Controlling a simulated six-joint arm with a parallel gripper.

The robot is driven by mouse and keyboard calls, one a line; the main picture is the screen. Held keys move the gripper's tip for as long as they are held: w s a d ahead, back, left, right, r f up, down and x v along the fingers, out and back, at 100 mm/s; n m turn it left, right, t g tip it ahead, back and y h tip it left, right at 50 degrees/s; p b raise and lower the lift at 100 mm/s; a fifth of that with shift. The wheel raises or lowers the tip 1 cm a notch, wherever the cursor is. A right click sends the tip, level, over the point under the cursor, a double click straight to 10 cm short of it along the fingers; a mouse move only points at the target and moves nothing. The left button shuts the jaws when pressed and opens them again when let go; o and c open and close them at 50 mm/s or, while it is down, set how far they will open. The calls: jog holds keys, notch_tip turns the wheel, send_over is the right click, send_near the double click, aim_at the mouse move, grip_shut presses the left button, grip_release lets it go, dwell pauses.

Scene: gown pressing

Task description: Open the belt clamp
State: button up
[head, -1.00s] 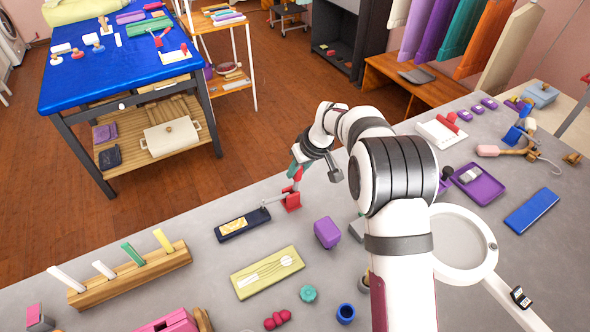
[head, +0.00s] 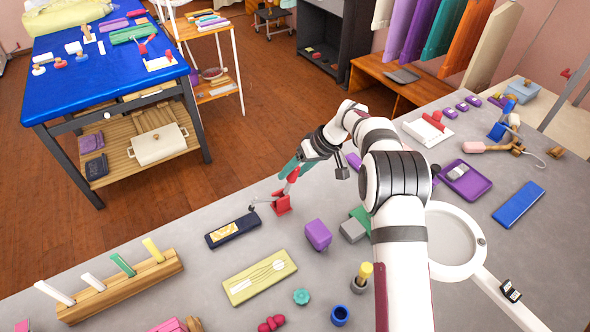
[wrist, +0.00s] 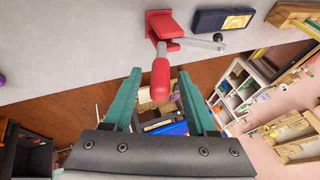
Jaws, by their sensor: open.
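The belt clamp (head: 281,205) is a red toggle clamp near the far edge of the grey table. Its red handle (head: 293,174) sticks up and outward toward my gripper. A thin metal arm with a dark tip (wrist: 205,43) reaches out from the clamp's side, toward the dark blue case. My gripper (wrist: 158,72) has two teal fingers, spread apart. In the wrist view the handle's rounded end (wrist: 160,78) appears between the fingertips, with a gap on both sides. No touch is visible. In the head view, my wrist partly hides the fingers.
The dark blue case (head: 233,231) lies beside the clamp. A purple block (head: 318,234), a yellow-green tray (head: 259,282) and a grey block (head: 353,230) lie nearer. The wooden rack (head: 120,288) stands at left. Beyond the table edge is open floor.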

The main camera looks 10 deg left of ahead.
jog(key=v, duration=1.5)
jog(key=shift+d+r, duration=0.2)
jog(key=shift+r, duration=0.2)
